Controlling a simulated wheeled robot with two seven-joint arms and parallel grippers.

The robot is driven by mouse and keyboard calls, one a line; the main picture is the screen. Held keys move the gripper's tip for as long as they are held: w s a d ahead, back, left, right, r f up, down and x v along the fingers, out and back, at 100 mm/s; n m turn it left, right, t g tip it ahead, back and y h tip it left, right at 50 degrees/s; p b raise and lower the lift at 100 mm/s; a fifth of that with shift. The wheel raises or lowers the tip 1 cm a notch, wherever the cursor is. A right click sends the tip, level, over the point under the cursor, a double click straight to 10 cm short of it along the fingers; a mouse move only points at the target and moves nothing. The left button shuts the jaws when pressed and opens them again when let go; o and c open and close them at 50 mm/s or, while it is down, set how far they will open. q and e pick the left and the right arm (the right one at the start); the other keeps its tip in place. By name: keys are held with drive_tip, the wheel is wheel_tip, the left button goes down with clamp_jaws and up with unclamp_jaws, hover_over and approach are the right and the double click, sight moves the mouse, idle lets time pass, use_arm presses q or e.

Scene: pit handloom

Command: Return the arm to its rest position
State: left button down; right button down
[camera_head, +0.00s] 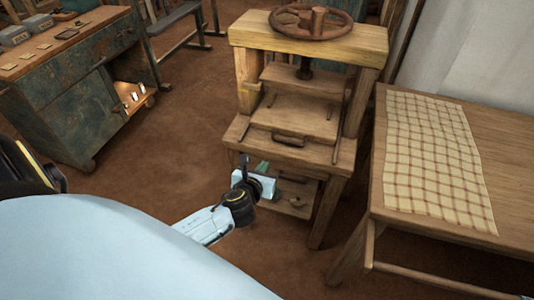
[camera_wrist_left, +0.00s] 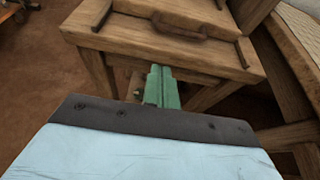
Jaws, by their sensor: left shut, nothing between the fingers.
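My left gripper (camera_head: 263,167) is in front of the wooden press, low down by its lower shelf. Its green fingers also show in the left wrist view (camera_wrist_left: 160,72), pressed together with nothing between them. The left arm reaches in from the lower left of the head view, its pale blue link covering much of the foreground. The wooden press (camera_head: 300,110) has a round wheel (camera_head: 310,20) on top and a handled board (camera_head: 290,138). Whether the fingers touch the press, I cannot tell. My right gripper does not show.
A wooden table (camera_head: 400,225) with a checked cloth (camera_head: 432,155) stands close on the right. A worn green workbench (camera_head: 70,110) with small items stands at the upper left. Brown floor (camera_head: 170,140) lies open between workbench and press.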

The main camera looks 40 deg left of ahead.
use_arm(q)
drive_tip(key=s+d+f+n+g+h, duration=0.1)
drive_tip(key=s+f+n+g, duration=0.2)
drive_tip(key=s+f+n, duration=0.6)
drive_tip(key=s+f+n+g+h, duration=0.1)
drive_tip(key=s+f+n+g, duration=0.25)
drive_tip(key=s+f, duration=0.65)
drive_tip(key=s+d+f+n+g+h, duration=0.1)
drive_tip(key=s+f+n+g, duration=0.1)
drive_tip(key=s+f+n, duration=0.5)
drive_tip(key=s+d+f+n+g+h, duration=0.1)
drive_tip(key=s+d+f+n+g, duration=0.1)
drive_tip(key=s+f+n, duration=0.6)
drive_tip(key=s+n+g, duration=0.1)
drive_tip(key=s+n, duration=0.1)
drive_tip(key=s, duration=0.5)
drive_tip(key=shift+s+d+f, duration=0.25)
drive_tip(key=shift+f, duration=0.05)
drive_tip(key=shift+g, duration=0.25)
